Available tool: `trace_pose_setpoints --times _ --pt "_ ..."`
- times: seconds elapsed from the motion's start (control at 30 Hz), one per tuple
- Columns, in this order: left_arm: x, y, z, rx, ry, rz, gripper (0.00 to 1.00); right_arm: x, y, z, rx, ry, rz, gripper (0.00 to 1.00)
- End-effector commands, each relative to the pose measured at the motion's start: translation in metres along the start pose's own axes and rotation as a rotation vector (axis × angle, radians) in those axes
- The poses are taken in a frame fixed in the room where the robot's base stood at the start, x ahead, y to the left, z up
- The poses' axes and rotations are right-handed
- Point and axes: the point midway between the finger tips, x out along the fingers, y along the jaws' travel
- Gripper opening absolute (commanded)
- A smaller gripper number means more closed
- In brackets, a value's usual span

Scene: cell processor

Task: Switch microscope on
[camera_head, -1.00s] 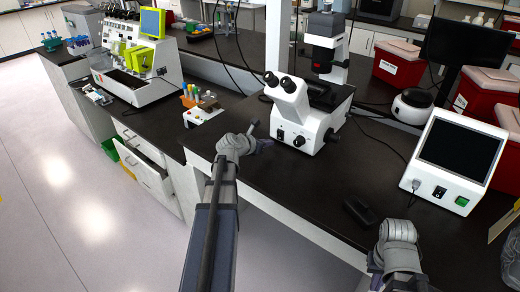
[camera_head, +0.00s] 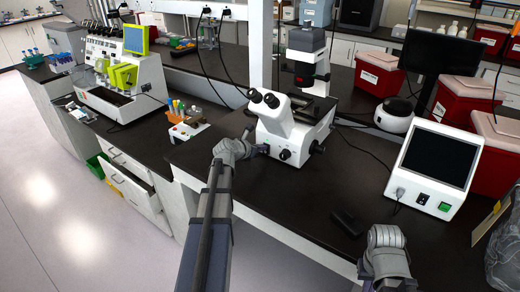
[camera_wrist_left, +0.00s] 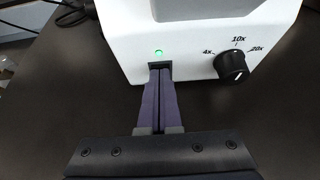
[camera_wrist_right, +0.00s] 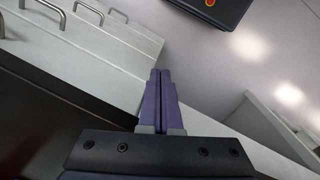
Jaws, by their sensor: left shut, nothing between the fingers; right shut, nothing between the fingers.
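The white microscope (camera_head: 290,130) with black eyepieces stands on the black bench in the head view. In the left wrist view its white base (camera_wrist_left: 200,35) fills the top, with a black magnification knob (camera_wrist_left: 232,66) marked 4x, 10x, 20x. A small green light (camera_wrist_left: 158,52) is lit above a dark switch (camera_wrist_left: 159,66). My left gripper (camera_wrist_left: 160,72) is shut and empty, its tips at the switch and covering part of it. In the head view the left gripper (camera_head: 258,149) reaches the front of the base. My right gripper (camera_wrist_right: 160,75) is shut and empty, away from the microscope.
A white box with a dark screen (camera_head: 438,160) stands to the right. A small black object (camera_head: 346,222) lies near the bench front. Red bins (camera_head: 470,105) and a monitor (camera_head: 437,60) stand behind. Drawer handles (camera_wrist_right: 88,12) show in the right wrist view.

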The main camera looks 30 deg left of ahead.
Motion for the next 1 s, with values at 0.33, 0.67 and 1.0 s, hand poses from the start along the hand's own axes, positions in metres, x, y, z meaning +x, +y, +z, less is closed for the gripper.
trace_pose_setpoints --times 0.33,0.67,1.0 --pt "-0.003 0.000 0.005 0.001 0.000 0.000 0.00 -0.006 0.001 0.000 0.000 0.000 0.000 0.00" --pt "-0.008 0.000 0.014 0.001 0.000 0.000 0.00 -0.016 0.002 0.001 0.000 0.000 0.000 0.00" --pt "-0.012 -0.001 0.011 0.001 0.000 0.000 0.00 -0.015 0.002 0.001 0.000 0.000 0.000 0.00"
